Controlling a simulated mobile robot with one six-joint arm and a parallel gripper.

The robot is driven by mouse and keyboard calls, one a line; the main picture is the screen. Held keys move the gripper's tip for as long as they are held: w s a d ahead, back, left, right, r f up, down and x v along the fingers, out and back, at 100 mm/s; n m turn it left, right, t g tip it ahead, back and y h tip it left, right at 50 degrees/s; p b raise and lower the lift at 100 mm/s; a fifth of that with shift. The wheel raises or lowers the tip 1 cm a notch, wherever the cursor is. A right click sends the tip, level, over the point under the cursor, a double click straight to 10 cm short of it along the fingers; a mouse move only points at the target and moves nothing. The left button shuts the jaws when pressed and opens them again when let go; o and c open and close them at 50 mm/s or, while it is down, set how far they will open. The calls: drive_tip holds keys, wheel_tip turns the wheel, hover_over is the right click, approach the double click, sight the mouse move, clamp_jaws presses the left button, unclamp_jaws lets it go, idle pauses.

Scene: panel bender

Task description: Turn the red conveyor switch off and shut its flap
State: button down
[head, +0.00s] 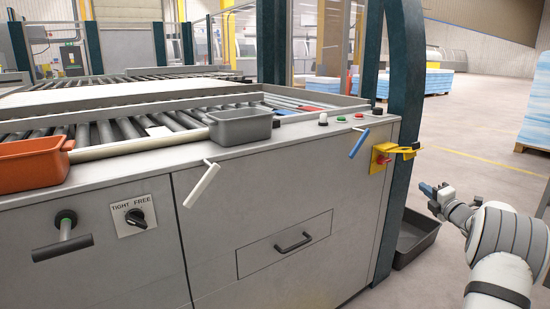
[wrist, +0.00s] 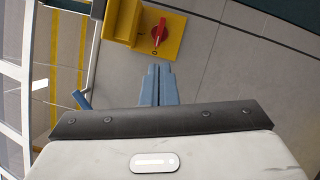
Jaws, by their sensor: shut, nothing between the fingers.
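The red conveyor switch (wrist: 158,36) is a red rotary knob on a yellow plate (wrist: 172,50) on the machine's grey front. In the head view, the switch (head: 381,160) is at the machine's right corner, with the flap (head: 405,150) sticking out to the right. My gripper (head: 428,188) is shut and empty, to the right of the switch. Its fingertips (wrist: 158,68) show just below the knob in the wrist view, apparently apart from it.
A blue-handled lever (head: 359,144) sits left of the switch, and a white lever (head: 202,185) farther left. A dark green post (head: 399,100) rises beside the switch. A dark bin (head: 415,238) stands on the floor below. Open floor lies to the right.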

drive_tip(key=s+a+r+m+g+h+p, duration=0.2)
drive_tip(key=s+a+r+m+h+p, duration=0.2)
drive_tip(key=a+r+m+p, duration=0.45)
drive_tip(key=s+a+r+m+g+h+p, duration=0.25)
drive_tip(key=s+a+r+m+p, duration=0.2)
drive_tip(key=r, duration=0.75)
drive_tip(key=s+a+r+m+g+p, duration=0.1)
drive_tip(key=s+a+m+g+p, duration=0.2)
drive_tip(key=s, duration=1)
drive_tip(key=s+a+r+m+g+y+p, duration=0.1)
drive_tip(key=s+a+m+g+p, duration=0.3)
drive_tip(key=s+a+p, duration=0.4)
drive_tip(key=s+a+r+m+g+y+p, duration=0.1)
drive_tip(key=s+a+m+g+p, duration=0.3)
drive_tip(key=s+a, duration=0.6)
drive_tip(key=s+r+p, duration=0.1)
drive_tip(key=s+p, duration=0.1)
drive_tip(key=s, duration=0.5)
drive_tip(key=shift+s+r, duration=0.2)
drive_tip(key=shift+s, duration=0.15)
drive_tip(key=shift+s+a, duration=0.1)
